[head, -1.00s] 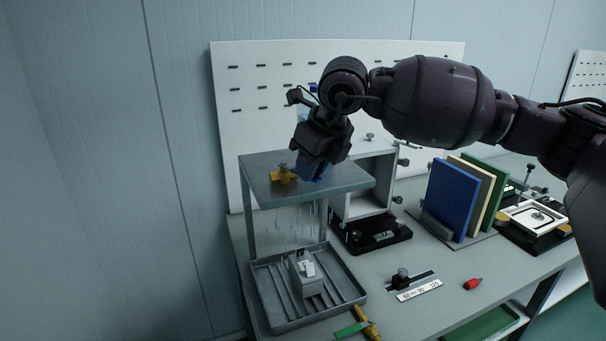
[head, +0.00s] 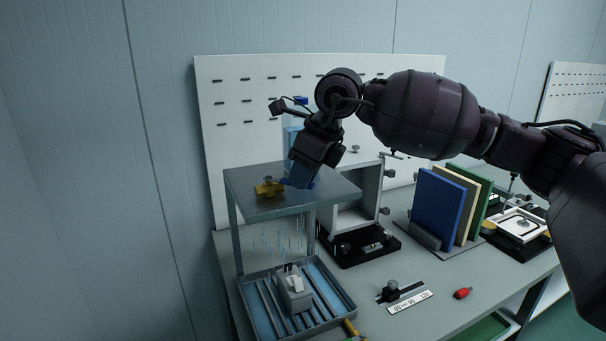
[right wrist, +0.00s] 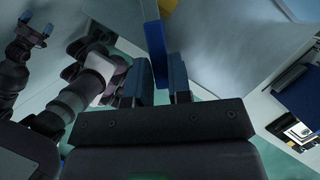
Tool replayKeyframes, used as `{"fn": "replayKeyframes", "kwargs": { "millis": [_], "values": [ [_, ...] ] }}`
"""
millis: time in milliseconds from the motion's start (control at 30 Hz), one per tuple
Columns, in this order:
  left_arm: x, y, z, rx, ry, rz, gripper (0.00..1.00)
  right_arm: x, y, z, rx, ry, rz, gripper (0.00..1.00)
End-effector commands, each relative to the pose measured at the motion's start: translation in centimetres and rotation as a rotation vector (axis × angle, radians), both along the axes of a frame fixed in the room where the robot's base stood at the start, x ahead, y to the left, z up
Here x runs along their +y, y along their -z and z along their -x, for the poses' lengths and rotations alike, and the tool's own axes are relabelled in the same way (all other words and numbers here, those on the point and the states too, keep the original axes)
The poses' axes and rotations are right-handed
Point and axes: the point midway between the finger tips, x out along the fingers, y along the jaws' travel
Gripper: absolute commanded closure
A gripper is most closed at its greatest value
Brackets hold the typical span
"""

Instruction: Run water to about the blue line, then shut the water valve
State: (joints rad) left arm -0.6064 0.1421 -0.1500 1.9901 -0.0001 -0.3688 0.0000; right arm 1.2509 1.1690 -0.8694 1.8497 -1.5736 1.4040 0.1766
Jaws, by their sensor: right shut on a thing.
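A metal stand's top shelf (head: 245,205) carries a yellow valve handle (head: 269,188) and a blue handle beside it. My right gripper (head: 299,176) reaches down to the shelf, shut on the blue handle (right wrist: 154,40), which shows as a bar at the jaws in the right wrist view. Thin streaks of water (head: 284,236) fall from under the shelf into a ribbed tray (head: 258,328), whose floor looks blue with water. A grey block (head: 294,291) stands in the tray. I cannot make out the blue line. My left gripper (right wrist: 34,30) shows in the right wrist view, empty, its blue-tipped fingers apart.
A white pegboard (head: 225,130) stands behind. A grey open frame (head: 369,200) is right of the stand. Upright blue, cream and green panels (head: 438,208) stand farther right. A slider with a number strip (head: 410,302) and a red piece (head: 463,293) lie on the bench.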

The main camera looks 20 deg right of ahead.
Motion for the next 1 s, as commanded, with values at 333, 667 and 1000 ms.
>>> {"fn": "replayKeyframes", "kwargs": {
  "millis": [333, 667, 1000],
  "values": [
    [0.0, -0.1, -0.3, -0.005, 0.002, 0.0, 0.06, 0.0, -0.1, 0.0, -0.001, 0.001, 0.0, 0.55],
    [-0.1, -0.3, -0.5, -0.01, 0.004, 0.0, 0.06, -0.3, -1.2, 0.3, -0.002, 0.002, 0.0, 0.55],
    [-0.1, -0.4, -0.5, -0.011, 0.003, -0.001, 0.06, -1.9, -6.7, 1.9, -0.004, 0.003, 0.0, 0.55]
  ]
}}
